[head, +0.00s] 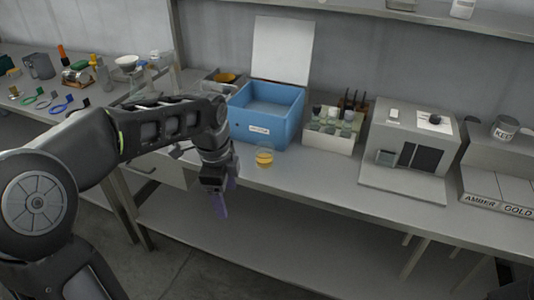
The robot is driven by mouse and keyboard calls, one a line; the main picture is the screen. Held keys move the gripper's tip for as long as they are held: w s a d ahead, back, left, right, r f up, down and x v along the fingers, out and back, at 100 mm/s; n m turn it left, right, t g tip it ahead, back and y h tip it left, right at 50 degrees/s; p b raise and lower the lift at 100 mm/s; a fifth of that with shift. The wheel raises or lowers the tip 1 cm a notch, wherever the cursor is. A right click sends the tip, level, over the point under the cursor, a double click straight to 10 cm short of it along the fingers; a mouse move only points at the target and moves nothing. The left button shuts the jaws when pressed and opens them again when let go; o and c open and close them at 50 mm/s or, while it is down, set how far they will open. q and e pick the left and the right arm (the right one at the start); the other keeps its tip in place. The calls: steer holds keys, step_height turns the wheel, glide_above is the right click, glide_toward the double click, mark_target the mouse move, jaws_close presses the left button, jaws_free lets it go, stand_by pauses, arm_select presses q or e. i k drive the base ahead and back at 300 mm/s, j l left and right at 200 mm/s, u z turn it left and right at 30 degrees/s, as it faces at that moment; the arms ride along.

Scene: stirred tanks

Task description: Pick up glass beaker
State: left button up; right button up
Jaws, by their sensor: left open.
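A small clear glass beaker (264,158) with amber liquid in it stands upright near the front edge of the grey bench, in front of the blue box. My left arm reaches in from the left, and my left gripper (221,203) points downward, left of the beaker and in front of the bench edge. It is open, with nothing seen between its fingers, and it is apart from the beaker. My right gripper is not in the picture.
A blue open box (264,132) with a raised white lid stands behind the beaker. A white rack (329,142) of bottles and a grey machine (411,150) stand to the right. The left bench holds several tools. A lower shelf (260,232) lies below the bench.

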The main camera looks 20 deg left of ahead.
mark_target(265, 149)
steer(key=i, duration=0.9)
